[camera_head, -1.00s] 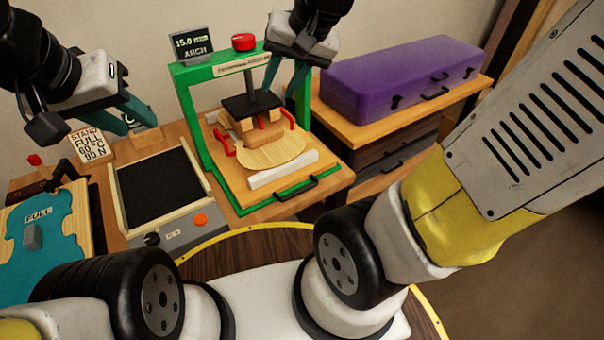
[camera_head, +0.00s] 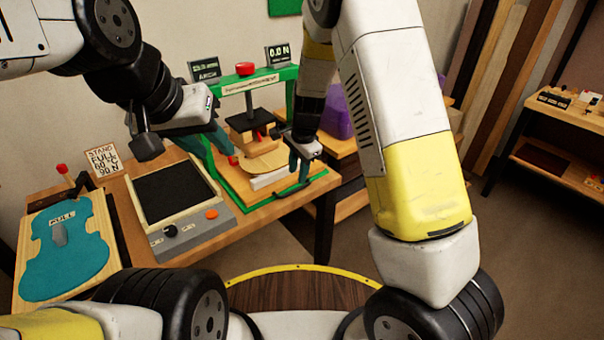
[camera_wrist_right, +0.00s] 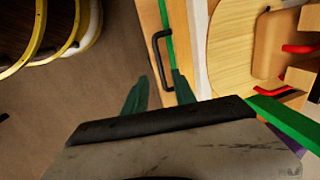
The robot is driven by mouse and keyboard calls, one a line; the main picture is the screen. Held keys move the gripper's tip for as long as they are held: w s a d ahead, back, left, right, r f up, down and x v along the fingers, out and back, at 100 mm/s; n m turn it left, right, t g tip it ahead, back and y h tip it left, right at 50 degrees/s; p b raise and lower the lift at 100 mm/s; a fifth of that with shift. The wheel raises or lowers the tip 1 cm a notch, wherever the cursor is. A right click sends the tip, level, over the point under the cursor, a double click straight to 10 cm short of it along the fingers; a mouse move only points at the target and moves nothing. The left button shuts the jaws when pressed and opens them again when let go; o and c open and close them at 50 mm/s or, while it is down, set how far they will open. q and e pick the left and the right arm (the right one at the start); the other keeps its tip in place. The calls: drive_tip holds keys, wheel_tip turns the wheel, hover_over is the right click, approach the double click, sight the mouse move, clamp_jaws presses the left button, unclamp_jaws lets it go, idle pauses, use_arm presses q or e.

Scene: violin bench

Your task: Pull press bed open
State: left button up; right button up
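The green press (camera_head: 286,76) stands on the bench with its wooden bed (camera_head: 232,187) inside the frame. A pale violin plate (camera_head: 262,163) lies on the bed under the press block. The bed's black handle (camera_wrist_right: 156,52) is at its front edge in the right wrist view. My right gripper (camera_wrist_right: 158,90) is open, with its teal fingertips just short of the handle and the handle roughly between their lines; I see no contact. In the head view this gripper (camera_head: 298,165) hangs over the bed's front right. My left gripper (camera_head: 207,143) is by the press's left post; its finger gap is unclear.
A black-topped hot plate (camera_head: 172,192) and a teal violin-shaped form (camera_head: 68,248) lie to the left on the bench. A purple case (camera_head: 336,112) is partly hidden behind my right arm. The floor in front of the bench is open.

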sight(296, 190)
drive_tip(key=f, duration=0.4)
drive_tip(key=w+f, duration=0.1)
drive_tip(key=f, duration=0.1)
drive_tip(key=shift+a+f, duration=0.3)
drive_tip(key=shift+a, duration=0.1)
clamp_jaws()
idle(1.0)
